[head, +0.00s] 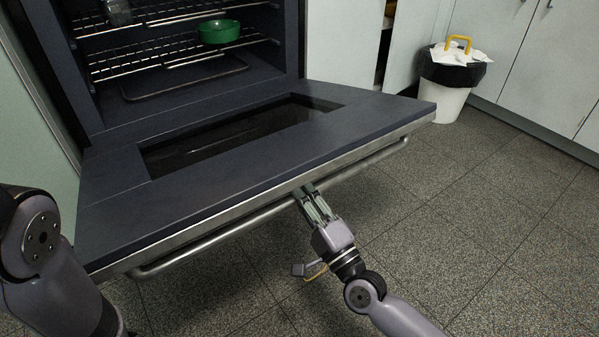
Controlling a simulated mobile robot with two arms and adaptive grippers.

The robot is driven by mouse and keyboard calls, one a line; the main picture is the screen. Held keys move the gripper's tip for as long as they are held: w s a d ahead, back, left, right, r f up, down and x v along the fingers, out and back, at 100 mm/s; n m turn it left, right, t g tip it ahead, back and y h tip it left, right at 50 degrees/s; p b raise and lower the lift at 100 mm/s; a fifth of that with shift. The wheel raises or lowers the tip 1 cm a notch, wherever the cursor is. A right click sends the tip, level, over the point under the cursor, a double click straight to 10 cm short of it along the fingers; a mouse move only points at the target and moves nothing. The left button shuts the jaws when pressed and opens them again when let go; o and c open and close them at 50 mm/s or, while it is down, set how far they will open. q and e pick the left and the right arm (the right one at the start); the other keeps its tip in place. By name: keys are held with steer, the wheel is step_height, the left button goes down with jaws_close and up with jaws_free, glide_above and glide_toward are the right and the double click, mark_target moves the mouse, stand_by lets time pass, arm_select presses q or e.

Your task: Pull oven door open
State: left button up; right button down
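The dark oven door (225,180) is swung down and lies close to level in front of the oven opening. Its long metal handle (215,238) runs along the near edge. My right gripper (306,190) is at the handle, right of its middle, with its fingers side by side and close together. The fingertips overlap the handle and the door's edge, so I cannot tell whether they grip the bar. My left arm shows at the lower left, but its gripper is out of view.
Inside the open oven (180,75) are wire racks (150,65) and a green bowl (219,31). A white bin (449,85) with a black liner stands by the cabinets (535,60) at the upper right. The tiled floor (480,205) to the right is clear.

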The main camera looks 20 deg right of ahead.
step_height(320, 180, down, 12)
steer(key=t+y+b, duration=0.1)
steer(key=t+b, duration=0.1)
steer(key=shift+f+b, duration=0.2)
steer(key=shift+b, duration=0.2)
steer(key=shift+w, duration=0.1)
steer(key=c, duration=1.7)
jaws_free()
steer(key=shift+f, duration=0.15)
steer(key=o, duration=0.3)
steer(key=shift+o, duration=0.2)
steer(key=shift+r, duration=0.2)
